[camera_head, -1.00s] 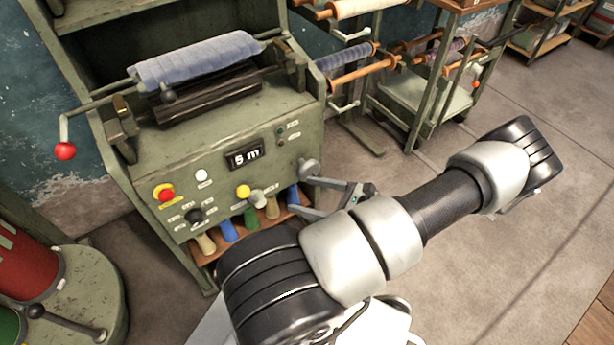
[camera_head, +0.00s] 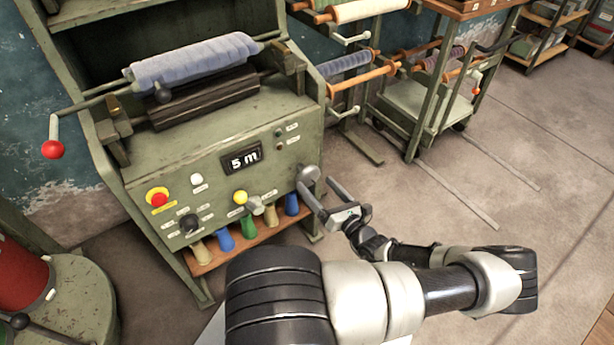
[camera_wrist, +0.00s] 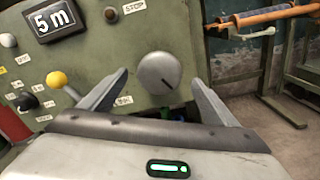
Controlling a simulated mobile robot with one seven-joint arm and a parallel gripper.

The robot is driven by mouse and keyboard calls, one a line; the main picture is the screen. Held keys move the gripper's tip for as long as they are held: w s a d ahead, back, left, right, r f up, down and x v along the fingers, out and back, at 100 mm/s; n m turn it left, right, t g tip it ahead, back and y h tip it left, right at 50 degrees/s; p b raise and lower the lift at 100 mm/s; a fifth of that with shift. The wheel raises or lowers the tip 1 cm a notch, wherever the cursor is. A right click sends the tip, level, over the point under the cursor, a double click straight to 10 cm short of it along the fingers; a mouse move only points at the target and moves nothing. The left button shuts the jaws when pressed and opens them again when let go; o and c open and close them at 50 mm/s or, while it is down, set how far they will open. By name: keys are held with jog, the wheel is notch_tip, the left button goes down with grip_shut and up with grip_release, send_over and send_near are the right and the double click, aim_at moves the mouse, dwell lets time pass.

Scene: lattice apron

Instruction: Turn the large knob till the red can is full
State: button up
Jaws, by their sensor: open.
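The large silver knob (camera_head: 308,174) is at the right end of the green machine's panel. In the wrist view the knob (camera_wrist: 157,72) has a dark mark line and appears between my gripper's two fingers. My gripper (camera_head: 318,186) is open and empty, its fingertips close to the knob. I cannot tell whether a finger touches it. A red can (camera_head: 22,278) stands on a round green stand at the lower left, cut off by the picture edge. Its contents are not visible.
The panel display (camera_head: 240,160) reads 5 m. A yellow-headed lever (camera_head: 241,197), a black knob (camera_head: 188,223) and a red stop button (camera_head: 157,197) are further left. A blue cloth roll (camera_head: 193,61) lies above.

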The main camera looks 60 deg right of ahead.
aim_at(311, 179)
jog(key=b+x, duration=0.1)
jog(key=x, duration=0.5)
jog(key=shift+w+d, duration=0.15)
jog(key=shift+w, duration=0.15)
jog(key=shift+r, duration=0.1)
jog(key=c, duration=1.1)
